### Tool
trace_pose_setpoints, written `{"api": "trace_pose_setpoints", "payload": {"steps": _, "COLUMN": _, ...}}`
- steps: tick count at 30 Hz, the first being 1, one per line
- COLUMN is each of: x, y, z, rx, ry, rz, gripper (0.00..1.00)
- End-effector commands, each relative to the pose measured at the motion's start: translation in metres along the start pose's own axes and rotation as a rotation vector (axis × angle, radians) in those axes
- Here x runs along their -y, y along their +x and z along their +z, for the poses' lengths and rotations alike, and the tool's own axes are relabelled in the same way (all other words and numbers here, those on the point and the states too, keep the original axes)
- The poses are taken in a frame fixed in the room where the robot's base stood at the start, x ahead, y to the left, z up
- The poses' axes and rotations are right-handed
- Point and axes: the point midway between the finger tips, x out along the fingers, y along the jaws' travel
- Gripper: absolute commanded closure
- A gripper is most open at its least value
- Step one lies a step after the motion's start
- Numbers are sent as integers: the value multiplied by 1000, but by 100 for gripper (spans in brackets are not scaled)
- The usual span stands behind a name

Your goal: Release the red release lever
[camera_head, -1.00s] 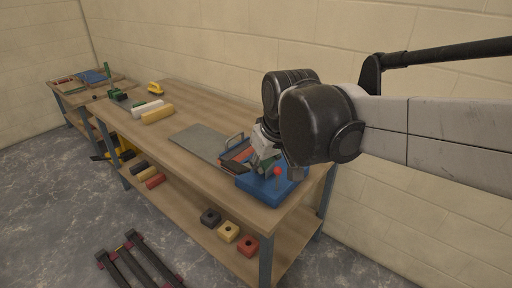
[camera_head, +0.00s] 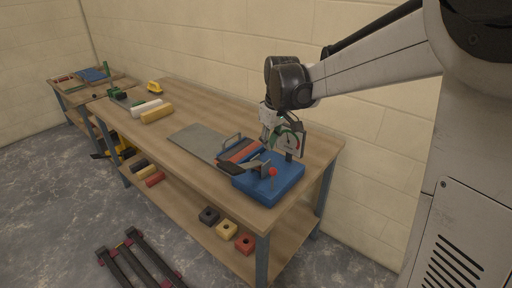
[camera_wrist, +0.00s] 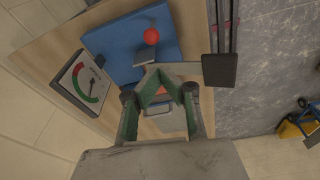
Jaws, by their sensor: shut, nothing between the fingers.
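A red ball knob (camera_head: 272,171) stands up from a blue base (camera_head: 289,182) at the near right end of the bench. In the wrist view the knob (camera_wrist: 151,36) is beyond my fingertips, apart from them. A grey arm with a black pad (camera_wrist: 220,70) reaches out to the right beside it. A dial gauge (camera_wrist: 85,85) with a green and red arc stands left of my fingers; in the head view the gauge (camera_head: 291,141) partly covers my gripper. My gripper (camera_wrist: 160,79) has its green-padded fingers together and holds nothing.
A grey plate (camera_head: 197,141) and a wire handle (camera_head: 232,141) lie left of the base. White (camera_head: 147,107) and yellow (camera_head: 157,116) blocks sit farther along the bench. Several coloured blocks rest on the lower shelf. A dark frame (camera_head: 135,262) lies on the floor.

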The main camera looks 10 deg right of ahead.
Motion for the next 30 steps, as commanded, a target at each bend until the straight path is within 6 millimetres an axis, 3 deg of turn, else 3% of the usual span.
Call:
{"api": "trace_pose_setpoints", "payload": {"steps": 6, "x": -7, "y": 11, "z": -9, "rx": 17, "ry": -22, "rz": -13, "gripper": 100}}
{"api": "trace_pose_setpoints", "payload": {"steps": 20, "x": -7, "y": 15, "z": -10, "rx": 19, "ry": -24, "rz": -14, "gripper": 100}}
{"api": "trace_pose_setpoints", "payload": {"steps": 30, "x": -7, "y": 63, "z": -9, "rx": 18, "ry": -23, "rz": -14, "gripper": 100}}
